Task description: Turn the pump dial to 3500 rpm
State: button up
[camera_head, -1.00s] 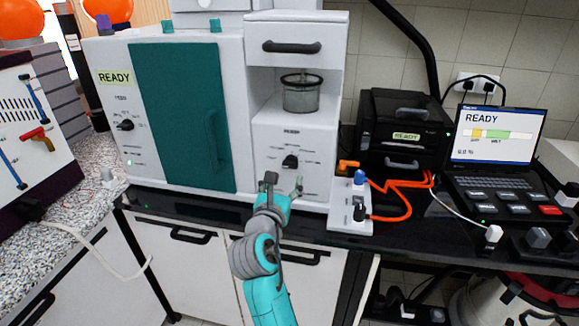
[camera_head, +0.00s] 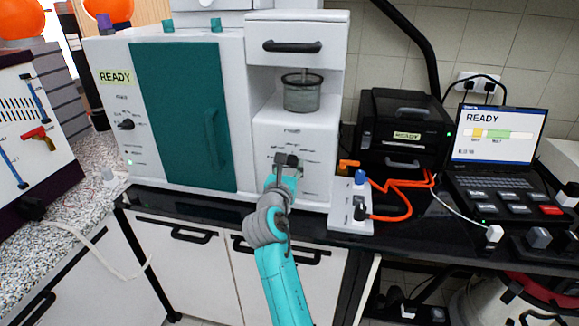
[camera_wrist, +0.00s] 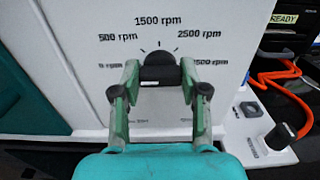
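The pump dial (camera_wrist: 160,70) is a black knob on a white front panel, with rpm labels in an arc around it. I read 500, 1500 and 2500 rpm; the lower right label is partly hidden by a finger. A short mark shows above the knob, under 1500 rpm; I cannot tell whether it is a pointer. My gripper (camera_wrist: 159,74) is open, with one finger on each side of the knob and what looks like a narrow gap at each. In the head view my gripper (camera_head: 286,163) is at the panel and covers most of the dial.
A clear vessel (camera_head: 302,95) sits in the recess above the panel. A white box with blue and black knobs (camera_head: 351,205) and orange cables stands close on the right. The teal door (camera_head: 183,115) is on the left. A laptop (camera_head: 497,135) stands farther right.

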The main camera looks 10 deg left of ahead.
jog(key=shift+c, duration=1.4)
